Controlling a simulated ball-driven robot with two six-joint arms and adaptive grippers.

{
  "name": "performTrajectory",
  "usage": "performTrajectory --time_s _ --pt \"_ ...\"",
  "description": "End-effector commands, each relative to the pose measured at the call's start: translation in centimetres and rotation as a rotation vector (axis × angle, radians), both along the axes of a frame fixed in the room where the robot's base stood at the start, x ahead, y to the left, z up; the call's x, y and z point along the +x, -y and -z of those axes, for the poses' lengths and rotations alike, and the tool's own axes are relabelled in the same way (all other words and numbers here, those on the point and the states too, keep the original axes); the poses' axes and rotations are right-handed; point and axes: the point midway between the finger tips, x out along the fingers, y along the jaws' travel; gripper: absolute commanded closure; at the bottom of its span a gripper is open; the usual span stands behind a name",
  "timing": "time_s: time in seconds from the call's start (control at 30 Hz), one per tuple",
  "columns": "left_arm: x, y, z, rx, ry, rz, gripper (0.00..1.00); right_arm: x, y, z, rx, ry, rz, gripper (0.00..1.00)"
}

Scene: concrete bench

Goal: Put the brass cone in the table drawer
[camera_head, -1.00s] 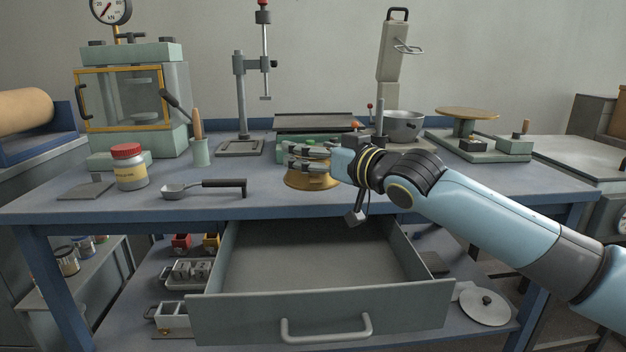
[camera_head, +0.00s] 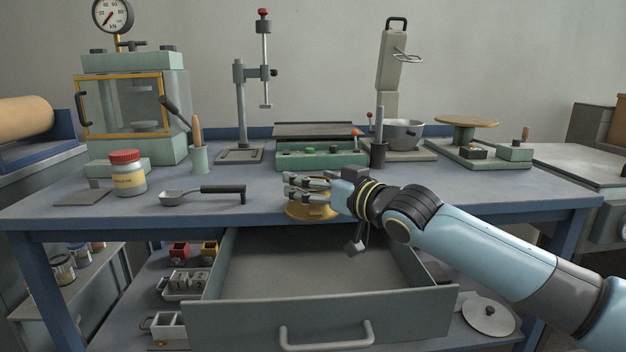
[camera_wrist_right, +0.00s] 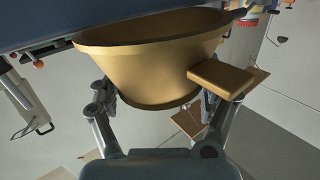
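The brass cone (camera_head: 310,211) is near the table's front edge, wide end down, above the back of the drawer; whether it touches the tabletop I cannot tell. My right gripper (camera_head: 308,186) is shut on it from the right, covering its upper part. In the right wrist view the cone (camera_wrist_right: 150,55) fills the space between my fingers, which reach along both sides; their tips are partly hidden. A flat brass tab sticks out beside the right finger. The table drawer (camera_head: 325,318) is pulled open, and its visible floor is empty. My left gripper is not in view.
A ladle-like pan (camera_head: 200,194) and a jar with a red lid (camera_head: 128,175) stand on the table at left. A green device (camera_head: 320,155) and a grey bowl (camera_head: 402,133) stand behind the gripper. A shelf with small bins (camera_head: 183,286) lies below.

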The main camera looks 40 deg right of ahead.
Motion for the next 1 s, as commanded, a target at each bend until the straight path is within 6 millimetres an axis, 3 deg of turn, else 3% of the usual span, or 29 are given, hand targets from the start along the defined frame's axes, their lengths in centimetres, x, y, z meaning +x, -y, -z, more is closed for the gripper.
performTrajectory --time_s 0.03,0.13,0.43,0.57,0.77,1.0 --pt "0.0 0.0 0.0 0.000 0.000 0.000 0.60 0.0 0.0 0.0 0.000 0.000 0.000 0.13" --pt "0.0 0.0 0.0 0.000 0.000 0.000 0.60 0.0 0.0 0.0 0.000 0.000 0.000 0.00" --pt "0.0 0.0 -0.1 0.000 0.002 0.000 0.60 0.0 0.0 -0.2 0.000 0.000 0.000 0.00" --pt "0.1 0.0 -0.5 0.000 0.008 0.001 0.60 0.0 0.0 -1.6 -0.001 0.002 0.000 0.00" --pt "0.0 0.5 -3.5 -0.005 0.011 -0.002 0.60 -3.5 0.2 -2.1 -0.004 -0.003 -0.001 0.00" --pt "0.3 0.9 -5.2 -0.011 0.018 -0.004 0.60 -5.7 0.4 -2.0 -0.003 0.000 0.002 0.00"
